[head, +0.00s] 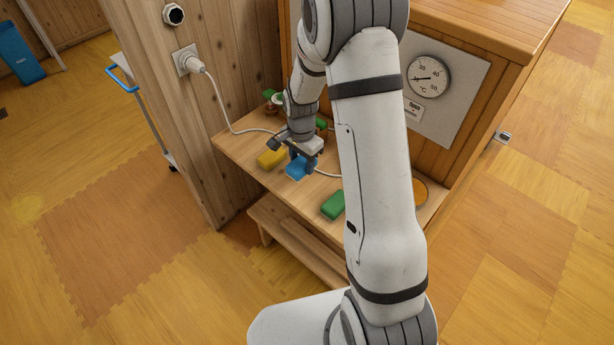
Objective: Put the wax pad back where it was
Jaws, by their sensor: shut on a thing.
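My gripper (303,160) is over the wooden shelf (243,144), pointing down, with its fingers shut on a blue pad (297,170). The blue pad is at or just above the shelf top; I cannot tell whether it touches. A yellow pad (271,158) lies just left of it. A green pad (333,205) lies nearer the front edge, to the right. I cannot tell from the picture which pad is the wax pad. My arm hides part of the shelf on the right.
A white cable runs from a wall plug (189,62) across the shelf behind the pads. More green items (270,95) stand at the back. An orange round thing (420,191) shows right of my arm. A dial gauge (428,77) is on the wooden cabinet.

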